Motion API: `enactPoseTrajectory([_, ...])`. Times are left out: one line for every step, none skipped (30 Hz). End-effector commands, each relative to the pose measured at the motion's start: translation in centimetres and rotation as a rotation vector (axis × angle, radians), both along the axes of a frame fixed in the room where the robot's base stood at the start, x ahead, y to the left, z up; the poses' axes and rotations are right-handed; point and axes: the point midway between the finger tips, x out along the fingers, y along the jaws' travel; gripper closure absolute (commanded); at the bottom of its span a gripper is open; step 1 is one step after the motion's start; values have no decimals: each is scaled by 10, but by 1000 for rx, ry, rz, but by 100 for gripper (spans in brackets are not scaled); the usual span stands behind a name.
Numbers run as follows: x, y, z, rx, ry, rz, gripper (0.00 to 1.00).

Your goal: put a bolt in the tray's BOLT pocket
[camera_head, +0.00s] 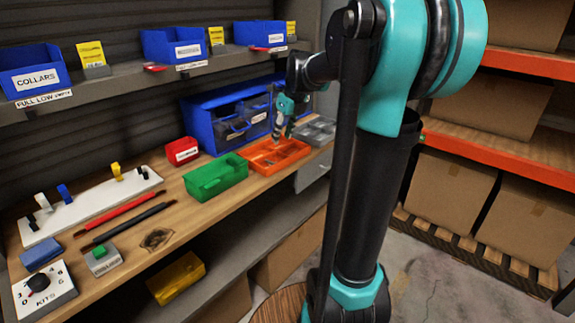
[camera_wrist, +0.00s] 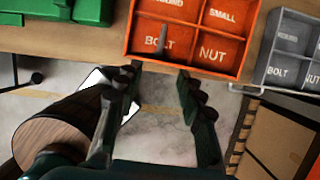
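An orange tray (camera_head: 262,166) lies on the wooden bench and shows close up in the wrist view (camera_wrist: 187,62). Its front pockets are labelled BOLT and NUT. A thin dark grey piece, apparently a bolt (camera_wrist: 164,41), stands in the BOLT pocket beside the lettering. My gripper (camera_head: 277,139) is over the orange tray in the head view. In the wrist view its two fingers (camera_wrist: 160,70) are spread wide with nothing between them, near the tray's front edge. A grey tray (camera_head: 315,131), also labelled BOLT and NUT (camera_wrist: 268,40), lies to the right.
A green bin (camera_head: 215,181) stands close left of the orange tray. A red box (camera_head: 182,151) and a blue bin rack (camera_head: 203,105) are behind. A white board (camera_head: 90,207) with clips lies at the left. Blue bins (camera_head: 35,75) line the shelf above.

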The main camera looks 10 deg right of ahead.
Motion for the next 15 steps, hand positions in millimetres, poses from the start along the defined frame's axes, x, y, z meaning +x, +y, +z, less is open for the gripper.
enactPoseTrajectory([-1,0,0,-1,-1,5,62])
enactPoseTrajectory([-2,0,-1,-4,-3,13,62])
enactPoseTrajectory([-4,0,-3,-13,-8,36,62])
enactPoseTrajectory([-6,0,-5,-22,-13,60,62])
enactPoseTrajectory([-9,0,-8,-34,-20,94,62])
enactPoseTrajectory([-15,0,-14,-55,-32,153,62])
enactPoseTrajectory([-21,1,-19,-75,-44,207,62])
enactPoseTrajectory([-26,1,-24,-97,-56,269,62])
enactPoseTrajectory([-35,1,-32,-129,-74,359,62])
enactPoseTrajectory([-43,1,-39,-156,-87,432,62])
enactPoseTrajectory([-50,1,-46,-184,-101,507,62])
enactPoseTrajectory([-60,2,-55,-222,-119,608,62])
enactPoseTrajectory([-67,2,-61,-249,-132,685,62])
enactPoseTrajectory([-75,2,-68,-277,-145,760,62])
enactPoseTrajectory([-85,2,-76,-315,-159,862,62])
